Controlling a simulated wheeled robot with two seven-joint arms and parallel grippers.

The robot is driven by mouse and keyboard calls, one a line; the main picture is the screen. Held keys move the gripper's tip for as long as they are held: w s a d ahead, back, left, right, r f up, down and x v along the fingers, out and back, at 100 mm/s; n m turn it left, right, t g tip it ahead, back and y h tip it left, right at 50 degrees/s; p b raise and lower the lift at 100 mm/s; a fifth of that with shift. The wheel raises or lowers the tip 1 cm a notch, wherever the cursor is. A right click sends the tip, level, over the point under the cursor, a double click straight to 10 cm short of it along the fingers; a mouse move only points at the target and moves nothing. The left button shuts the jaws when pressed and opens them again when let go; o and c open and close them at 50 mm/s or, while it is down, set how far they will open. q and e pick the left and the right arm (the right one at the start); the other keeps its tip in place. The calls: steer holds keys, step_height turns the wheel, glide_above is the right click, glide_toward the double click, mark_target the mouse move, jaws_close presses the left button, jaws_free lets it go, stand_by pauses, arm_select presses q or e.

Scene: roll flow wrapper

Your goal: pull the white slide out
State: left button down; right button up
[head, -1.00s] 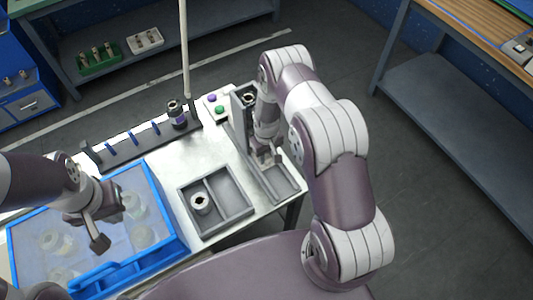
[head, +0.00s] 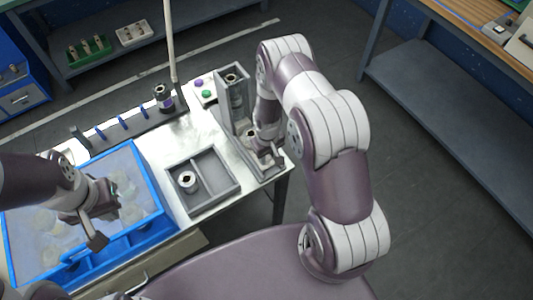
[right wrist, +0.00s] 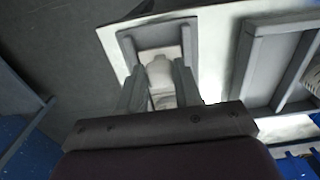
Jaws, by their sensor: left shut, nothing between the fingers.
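The white slide (right wrist: 162,72) shows in the right wrist view between my right gripper's fingers (right wrist: 161,85), inside the grey channel (right wrist: 125,45). I cannot tell whether the fingers press on it. In the head view my right gripper (head: 268,158) is low at the front part of the channel, beside the upright grey housing (head: 234,95). My arm and fingers hide most of the slide there. My left gripper (head: 97,240) is shut and empty above the front edge of the blue bin (head: 150,228).
A grey divided tray (head: 215,178) holds a round part (head: 187,181) left of the channel. A grey rack with blue dividers (head: 122,128) runs along the back. Purple and green buttons (head: 206,93) are beside the housing. The floor right of the table is clear.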

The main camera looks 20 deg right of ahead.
steer(key=o, duration=0.4)
steer(key=shift+s+f, duration=0.15)
steer(key=shift+s, duration=0.2)
steer(key=shift+w, duration=0.1)
steer(key=shift+w, duration=0.1)
step_height(320, 180, up, 13)
steer(key=shift+f+b, duration=0.15)
steer(key=shift+b, duration=0.6)
